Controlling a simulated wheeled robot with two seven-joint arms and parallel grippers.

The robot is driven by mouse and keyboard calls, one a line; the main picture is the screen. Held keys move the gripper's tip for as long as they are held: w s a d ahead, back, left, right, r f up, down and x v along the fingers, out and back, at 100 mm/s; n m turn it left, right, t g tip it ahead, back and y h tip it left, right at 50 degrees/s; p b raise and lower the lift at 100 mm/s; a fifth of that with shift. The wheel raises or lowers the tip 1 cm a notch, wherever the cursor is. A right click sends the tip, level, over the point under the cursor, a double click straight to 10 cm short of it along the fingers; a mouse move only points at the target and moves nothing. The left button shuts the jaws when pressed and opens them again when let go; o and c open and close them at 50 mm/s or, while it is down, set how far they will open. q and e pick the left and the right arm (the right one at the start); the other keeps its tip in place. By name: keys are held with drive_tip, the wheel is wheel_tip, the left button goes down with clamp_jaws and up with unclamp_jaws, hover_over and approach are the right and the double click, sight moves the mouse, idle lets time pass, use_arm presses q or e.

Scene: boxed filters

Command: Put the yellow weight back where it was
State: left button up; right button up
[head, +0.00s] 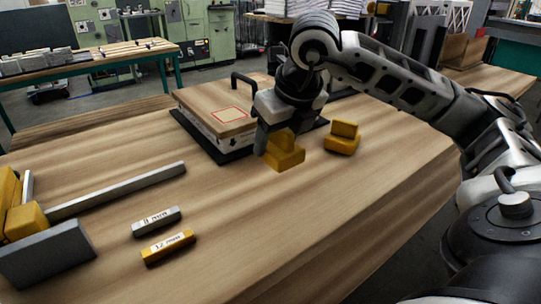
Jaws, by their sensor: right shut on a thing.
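My right gripper (277,135) points down at the near right edge of the boxed filter and is shut on a yellow weight (285,157). The weight is stepped, with a wide base and a narrower top partly hidden by the fingers. It is at or just above the table; I cannot tell if it touches. A second, similar yellow weight (342,142) stands on the table to the right, apart from the gripper. The box (205,124) has a wooden lid (197,98) with a red square outline (230,115). My left gripper is not in view.
A dark mat (226,158) lies under the box. A grey block (157,222) and a yellow block (168,246), both labelled, lie at the front. A yellow and grey tool with a long bar (118,190) lies at left. The table's front middle is clear.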

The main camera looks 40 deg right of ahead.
drive_tip(key=shift+w+d+f, duration=0.1)
drive_tip(key=shift+w+f, duration=0.9)
drive_tip(key=shift+f, duration=0.1)
wheel_tip(320, 180, down, 3)
drive_tip(key=shift+w+f, duration=0.1)
drive_tip(key=shift+f, duration=0.2)
drive_tip(key=o, duration=1.7)
drive_tip(key=shift+r, duration=0.15)
